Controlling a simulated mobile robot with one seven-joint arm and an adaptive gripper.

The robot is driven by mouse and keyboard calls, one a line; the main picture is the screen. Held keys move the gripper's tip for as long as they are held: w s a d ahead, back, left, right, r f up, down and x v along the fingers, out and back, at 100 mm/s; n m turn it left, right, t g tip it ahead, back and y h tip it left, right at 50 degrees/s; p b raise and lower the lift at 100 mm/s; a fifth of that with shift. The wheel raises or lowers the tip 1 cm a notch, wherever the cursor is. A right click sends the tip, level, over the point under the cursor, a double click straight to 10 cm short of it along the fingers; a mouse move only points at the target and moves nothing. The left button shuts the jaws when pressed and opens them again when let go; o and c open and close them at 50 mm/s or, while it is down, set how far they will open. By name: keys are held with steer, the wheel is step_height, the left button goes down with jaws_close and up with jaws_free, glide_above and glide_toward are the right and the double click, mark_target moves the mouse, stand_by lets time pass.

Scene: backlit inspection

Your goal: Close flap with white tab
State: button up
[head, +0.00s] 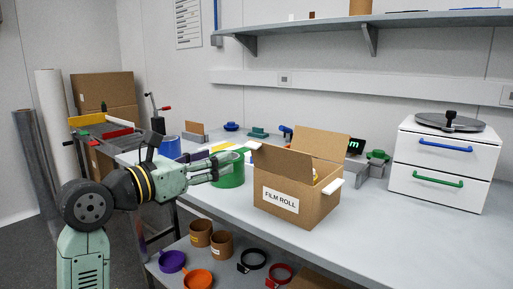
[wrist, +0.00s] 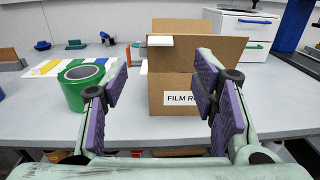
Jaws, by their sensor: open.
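A brown cardboard box (head: 322,207) labelled FILM ROLL stands on the bench. That white tab (wrist: 160,41) shows clearly in the wrist view. A back flap (head: 322,142) is also raised. Another white piece (head: 333,186) sticks out at the box's right side. My gripper (head: 222,168) is open and empty, left of the box and apart from it. In the wrist view its purple-padded fingers (wrist: 163,88) are spread before the box, and the right finger hides part of it.
A green tape roll (head: 230,172) stands close to my gripper, left of the box. A blue roll (head: 170,147) is farther left. A white drawer unit (head: 442,165) stands at the right. The bench front right of the box is clear. A shelf hangs above.

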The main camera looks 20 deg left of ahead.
mark_target(249, 146)
steer(key=p+x, duration=0.2)
steer(key=x, duration=0.7)
steer(key=shift+d, duration=0.1)
steer(key=shift+x, duration=0.8)
steer(key=shift+c, duration=0.2)
jaws_close()
